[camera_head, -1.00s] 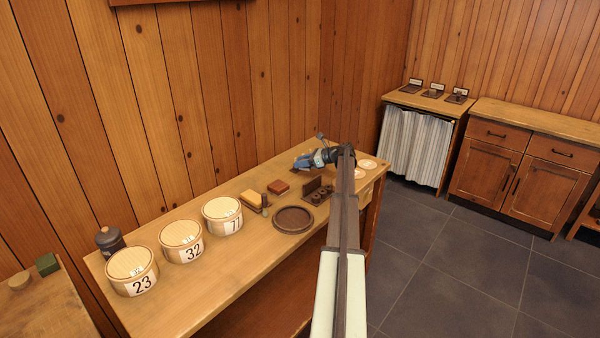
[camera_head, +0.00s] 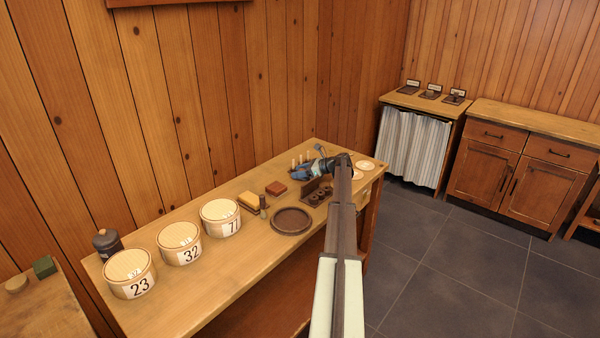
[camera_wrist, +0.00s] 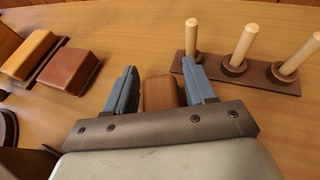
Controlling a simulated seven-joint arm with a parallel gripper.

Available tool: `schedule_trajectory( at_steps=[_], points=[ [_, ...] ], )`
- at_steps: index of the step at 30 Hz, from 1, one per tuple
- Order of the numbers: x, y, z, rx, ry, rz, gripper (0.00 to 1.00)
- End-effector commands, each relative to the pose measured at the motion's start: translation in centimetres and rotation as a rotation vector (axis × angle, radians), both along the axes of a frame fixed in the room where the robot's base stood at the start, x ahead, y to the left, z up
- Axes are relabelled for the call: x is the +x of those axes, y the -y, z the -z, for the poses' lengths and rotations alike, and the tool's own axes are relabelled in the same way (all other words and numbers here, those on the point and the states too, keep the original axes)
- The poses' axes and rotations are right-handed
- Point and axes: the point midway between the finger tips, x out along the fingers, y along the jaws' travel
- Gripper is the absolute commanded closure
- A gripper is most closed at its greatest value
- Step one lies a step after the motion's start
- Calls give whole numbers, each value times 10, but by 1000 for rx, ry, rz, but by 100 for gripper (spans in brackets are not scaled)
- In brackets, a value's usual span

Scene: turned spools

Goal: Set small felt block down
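A small brown block (camera_wrist: 160,93), which I take to be the small felt block, lies between the fingers of my gripper (camera_wrist: 160,75) in the wrist view. A narrow gap seems to show on each side of it, so the fingers look open around it. The palm bar hides its near end, and I cannot tell whether its underside touches the table. In the head view my blue gripper (camera_head: 305,172) is low over the far end of the wooden table (camera_head: 210,270); the block is hidden there.
A rack with three pegs (camera_wrist: 240,72) stands close on the right. A reddish-brown block (camera_wrist: 68,70) and a yellow block (camera_wrist: 30,52) lie on the left. In the head view, a round dark tray (camera_head: 291,221) and numbered tubs (camera_head: 180,243) stand nearer.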

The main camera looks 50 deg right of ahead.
Motion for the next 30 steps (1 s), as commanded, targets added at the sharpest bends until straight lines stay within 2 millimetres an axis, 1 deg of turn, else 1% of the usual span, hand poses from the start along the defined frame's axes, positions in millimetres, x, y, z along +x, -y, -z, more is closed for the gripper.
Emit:
schedule_trajectory(
  at_steps=[1,3,12,14,17,24,30],
  points=[
    [0,0,0,0,0,0,40],
    [0,0,0,0,0,0,35],
    [0,0,-3,0,0,0,35],
    [-4,1,-5,0,0,0,35],
    [-14,5,-9,0,0,1,35],
    [-52,22,-27,-1,0,2,35],
    [-81,33,-39,0,0,1,35]
  ],
)
